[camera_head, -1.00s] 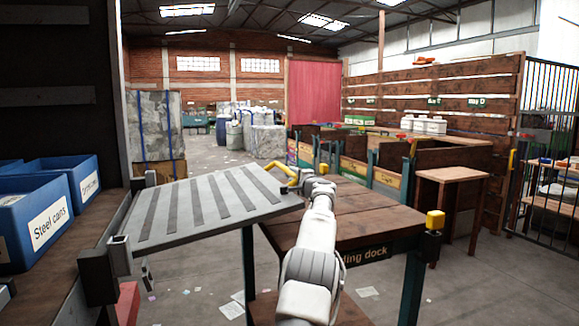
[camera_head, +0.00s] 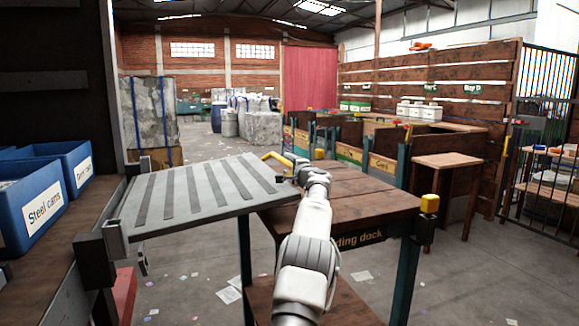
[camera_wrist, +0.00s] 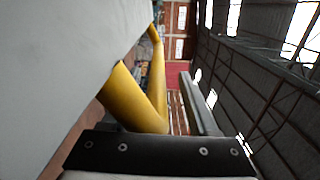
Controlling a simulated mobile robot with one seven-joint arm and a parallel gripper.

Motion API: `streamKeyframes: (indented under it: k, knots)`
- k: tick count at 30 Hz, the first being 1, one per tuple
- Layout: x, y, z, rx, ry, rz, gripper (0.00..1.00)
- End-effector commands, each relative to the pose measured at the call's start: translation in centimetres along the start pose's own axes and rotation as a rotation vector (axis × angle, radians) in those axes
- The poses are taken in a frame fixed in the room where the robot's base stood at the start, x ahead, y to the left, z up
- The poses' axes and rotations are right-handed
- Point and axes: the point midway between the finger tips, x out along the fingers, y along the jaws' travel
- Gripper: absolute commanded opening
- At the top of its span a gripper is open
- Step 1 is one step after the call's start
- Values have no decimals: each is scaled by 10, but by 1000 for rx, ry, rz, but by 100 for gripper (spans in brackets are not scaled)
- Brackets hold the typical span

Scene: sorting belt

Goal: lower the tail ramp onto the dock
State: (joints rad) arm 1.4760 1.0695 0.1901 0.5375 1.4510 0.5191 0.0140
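The tail ramp (camera_head: 205,192) is a grey plate with dark strips, hinged at its left end beside the dark bed edge. It slopes slightly, and its right end is over the left part of the wooden dock (camera_head: 360,200); I cannot tell whether they touch. A yellow handle (camera_head: 277,158) is at its far right corner and fills the middle of the wrist view (camera_wrist: 140,100). My gripper (camera_head: 302,170) is at this corner, beside the handle. One dark finger (camera_wrist: 203,105) shows with a gap to the handle; the other finger is mostly hidden.
Blue bins (camera_head: 40,205), one labelled Steel cans, stand at the left. A yellow-capped post (camera_head: 429,204) rises at the dock's near right corner. A small wooden table (camera_head: 455,162) and wooden bays stand behind it. The floor has scattered paper.

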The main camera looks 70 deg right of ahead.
Motion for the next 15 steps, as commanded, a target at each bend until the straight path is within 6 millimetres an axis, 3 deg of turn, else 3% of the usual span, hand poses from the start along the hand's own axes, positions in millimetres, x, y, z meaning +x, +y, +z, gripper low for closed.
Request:
streamKeyframes:
  k: [8,15]
  knots:
    - [-10,0,-3,1,4,-4,57]
    - [-33,1,-1,-2,2,-3,57]
